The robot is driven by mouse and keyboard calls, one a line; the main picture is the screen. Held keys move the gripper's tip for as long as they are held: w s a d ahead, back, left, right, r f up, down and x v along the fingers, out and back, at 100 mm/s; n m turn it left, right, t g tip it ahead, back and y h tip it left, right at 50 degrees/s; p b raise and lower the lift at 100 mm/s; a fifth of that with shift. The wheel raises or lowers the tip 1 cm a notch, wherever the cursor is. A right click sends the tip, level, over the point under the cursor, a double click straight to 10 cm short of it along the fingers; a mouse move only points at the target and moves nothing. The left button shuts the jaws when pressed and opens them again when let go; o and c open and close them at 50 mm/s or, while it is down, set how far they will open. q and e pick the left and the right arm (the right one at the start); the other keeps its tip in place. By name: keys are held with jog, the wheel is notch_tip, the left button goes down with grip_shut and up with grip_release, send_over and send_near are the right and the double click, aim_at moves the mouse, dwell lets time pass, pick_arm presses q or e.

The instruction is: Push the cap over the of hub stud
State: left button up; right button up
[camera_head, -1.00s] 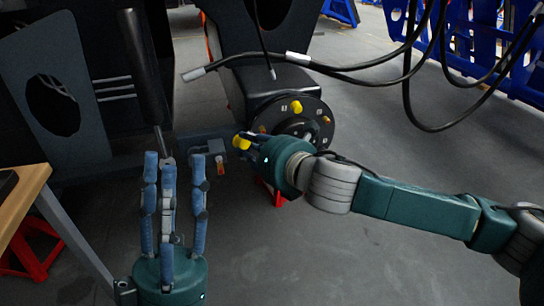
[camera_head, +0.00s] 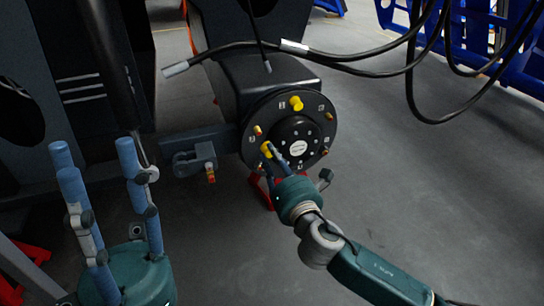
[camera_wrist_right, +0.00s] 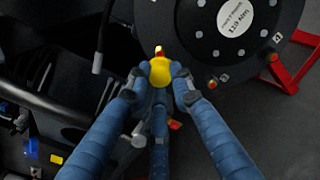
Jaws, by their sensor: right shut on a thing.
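The wheel hub (camera_head: 322,108) is a round black disc with a raised centre and a white label, at the middle of the head view. Several studs with orange-red tips stand around its rim, such as one (camera_head: 258,130) at the left. A yellow cap (camera_head: 296,103) sits at the top of the disc. My right gripper (camera_head: 271,152) is shut on another yellow cap (camera_head: 266,148) at the hub's lower left. In the right wrist view this cap (camera_wrist_right: 159,72) is between the fingers, with a red-tipped stud (camera_wrist_right: 158,50) just beyond it. I cannot tell whether they touch. My left gripper (camera_head: 95,165) is open and empty.
Black cables (camera_head: 350,70) hang across the upper right, above the hub. A grey bracket with an orange-tipped fitting (camera_head: 210,172) is left of the hub. A red stand (camera_wrist_right: 284,72) is under the hub. The floor at the right is clear.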

aim_at(259, 133)
jog(key=w, duration=0.1)
jog(key=w+a, duration=0.1)
jog(key=w, duration=0.1)
jog(key=shift+w+a+m+h+p, duration=0.1)
jog(key=shift+w+m+h+p, duration=0.2)
jog(key=shift+m+p, duration=0.1)
jog(key=shift+x, duration=1.1)
jog(key=shift+w+a, duration=0.1)
jog(key=shift+w, duration=0.05)
jog(key=shift+x, duration=1.45)
jog(key=shift+a, duration=0.1)
